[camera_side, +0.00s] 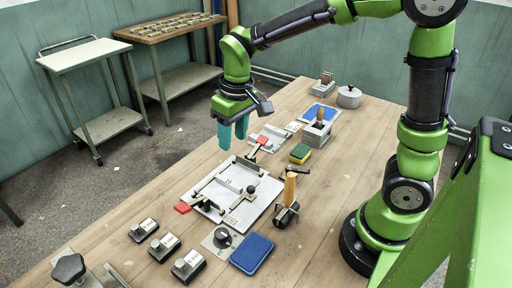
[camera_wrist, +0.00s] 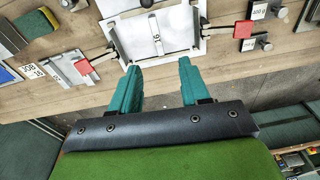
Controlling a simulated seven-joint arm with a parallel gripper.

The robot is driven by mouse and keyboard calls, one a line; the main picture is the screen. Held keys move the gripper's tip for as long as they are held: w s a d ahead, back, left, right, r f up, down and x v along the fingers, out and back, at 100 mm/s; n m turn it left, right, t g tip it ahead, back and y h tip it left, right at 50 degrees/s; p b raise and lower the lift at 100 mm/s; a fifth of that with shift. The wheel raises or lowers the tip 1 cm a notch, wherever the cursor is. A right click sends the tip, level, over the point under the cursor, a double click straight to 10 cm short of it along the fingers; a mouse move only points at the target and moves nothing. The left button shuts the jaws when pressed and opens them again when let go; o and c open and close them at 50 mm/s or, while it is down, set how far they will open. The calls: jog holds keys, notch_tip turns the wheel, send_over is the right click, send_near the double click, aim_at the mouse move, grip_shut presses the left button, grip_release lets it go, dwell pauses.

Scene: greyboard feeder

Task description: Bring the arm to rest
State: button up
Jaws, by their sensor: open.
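My gripper (camera_side: 232,132) has teal fingers and hangs from the green arm above the table, near its far-left edge. It also shows in the wrist view (camera_wrist: 158,82), where the two fingers stand apart with nothing between them. A white plate fixture (camera_side: 232,195) with clamps and red tabs lies on the wooden table (camera_side: 182,180) below and in front of the gripper. In the wrist view the same plate (camera_wrist: 160,38) lies beyond the fingertips.
Several labelled weights (camera_side: 165,247), a blue pad (camera_side: 252,253), a hammer-like tool with a wooden handle (camera_side: 289,190), and a yellow-green sponge (camera_side: 300,153) lie on the table. A blue tray (camera_side: 318,113) and a round grey pot (camera_side: 349,97) stand at the far end. A trolley (camera_side: 84,54) stands beyond the table.

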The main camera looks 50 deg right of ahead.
jog(key=s+d+r+m+t+y, duration=0.1)
jog(key=s+r+t, duration=0.5)
jog(key=s, duration=0.7)
jog(key=shift+d+r+m+y, duration=0.3)
jog(key=shift+d+r+m, duration=0.3)
jog(key=shift+m, duration=0.6)
